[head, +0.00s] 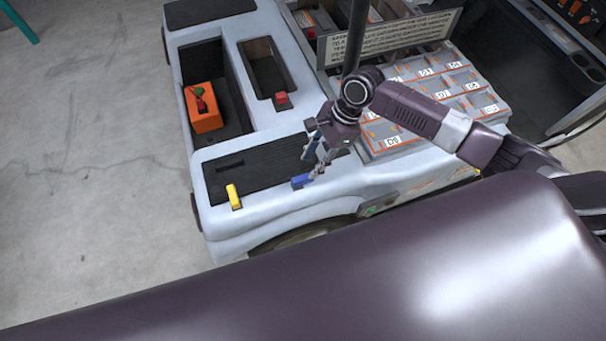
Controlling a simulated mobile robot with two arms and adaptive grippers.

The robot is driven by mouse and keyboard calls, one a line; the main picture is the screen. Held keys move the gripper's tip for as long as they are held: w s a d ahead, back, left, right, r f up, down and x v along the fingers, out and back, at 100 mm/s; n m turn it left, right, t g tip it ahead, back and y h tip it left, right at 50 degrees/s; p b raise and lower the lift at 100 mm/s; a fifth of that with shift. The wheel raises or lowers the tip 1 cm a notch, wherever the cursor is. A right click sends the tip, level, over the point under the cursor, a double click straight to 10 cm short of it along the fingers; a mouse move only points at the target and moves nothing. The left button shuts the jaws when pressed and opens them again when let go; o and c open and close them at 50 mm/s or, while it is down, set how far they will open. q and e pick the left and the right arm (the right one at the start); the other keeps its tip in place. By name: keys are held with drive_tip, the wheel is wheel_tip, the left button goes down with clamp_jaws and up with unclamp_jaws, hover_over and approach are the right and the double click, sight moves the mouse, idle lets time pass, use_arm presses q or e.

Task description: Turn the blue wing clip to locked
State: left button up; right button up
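The blue wing clip (300,181) is a small blue piece at the near right edge of the cart's dark slatted panel. My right gripper (316,172) comes down from the upper right with its fingertips at the right end of the clip. The fingers cover part of that end. They are too small and overlapped here to tell whether they grip the clip or only touch it. My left gripper is out of the frame.
A yellow wing clip (234,196) stands at the panel's near left. An orange box (204,107) sits in the left well, and a red block (282,98) is by the second well. Grey battery-like blocks (430,88) fill the right side. A dark post (355,35) rises behind my gripper.

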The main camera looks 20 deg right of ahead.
sight(302, 177)
drive_tip(key=x, duration=0.7)
clamp_jaws()
